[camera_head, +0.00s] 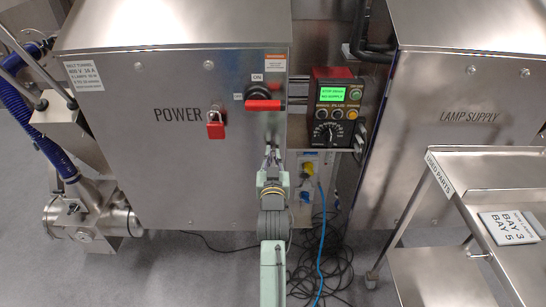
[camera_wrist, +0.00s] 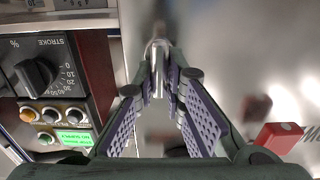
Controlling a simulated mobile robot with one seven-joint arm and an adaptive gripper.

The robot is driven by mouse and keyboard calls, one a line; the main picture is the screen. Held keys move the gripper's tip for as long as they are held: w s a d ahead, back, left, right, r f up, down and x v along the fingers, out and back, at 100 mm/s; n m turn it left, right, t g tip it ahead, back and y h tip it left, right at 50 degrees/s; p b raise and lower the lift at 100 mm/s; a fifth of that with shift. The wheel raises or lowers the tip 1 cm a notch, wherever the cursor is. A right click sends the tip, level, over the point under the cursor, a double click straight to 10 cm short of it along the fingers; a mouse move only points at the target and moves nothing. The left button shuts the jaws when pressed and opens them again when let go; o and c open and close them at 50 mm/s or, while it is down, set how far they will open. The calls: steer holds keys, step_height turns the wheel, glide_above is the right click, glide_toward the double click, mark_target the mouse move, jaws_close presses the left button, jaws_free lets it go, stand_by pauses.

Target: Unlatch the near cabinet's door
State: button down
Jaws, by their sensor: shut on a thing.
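The near cabinet's door (camera_head: 140,170), brushed steel and marked POWER, fills the left of the head view and looks closed. It also shows in the wrist view (camera_wrist: 230,60). My gripper (camera_head: 271,158) is at the door's lower right edge, below the red switch handle (camera_head: 263,105). In the wrist view, my gripper (camera_wrist: 160,78) is shut on a small metal latch handle (camera_wrist: 157,52), which sits between the fingertips. My fingers hide much of the latch in the head view. A red padlock (camera_head: 216,124) hangs left of the switch; it also shows in the wrist view (camera_wrist: 280,137).
A control box (camera_head: 335,108) with a green screen stands close right of the door. The LAMP SUPPLY cabinet (camera_head: 460,90) and a steel cart (camera_head: 480,165) are on the right. Cables (camera_head: 325,260) lie on the floor beside my arm. A blue hose (camera_head: 40,140) is at left.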

steer(key=shift+n, duration=0.3)
steer(key=n, duration=0.3)
steer(key=shift+a+n, duration=0.2)
steer(key=shift+n, duration=0.1)
steer(key=n, duration=0.4)
steer(key=n+p, duration=0.1)
steer(key=n, duration=0.4)
steer(key=f+n, duration=0.1)
steer(key=n, duration=0.3)
steer(key=shift+a+n+p, duration=0.3)
steer(key=shift+a+p, duration=0.1)
stand_by(0.5)
steer(key=c, duration=1.7)
jaws_free()
steer(key=shift+f, duration=0.1)
steer(key=shift+o, duration=0.2)
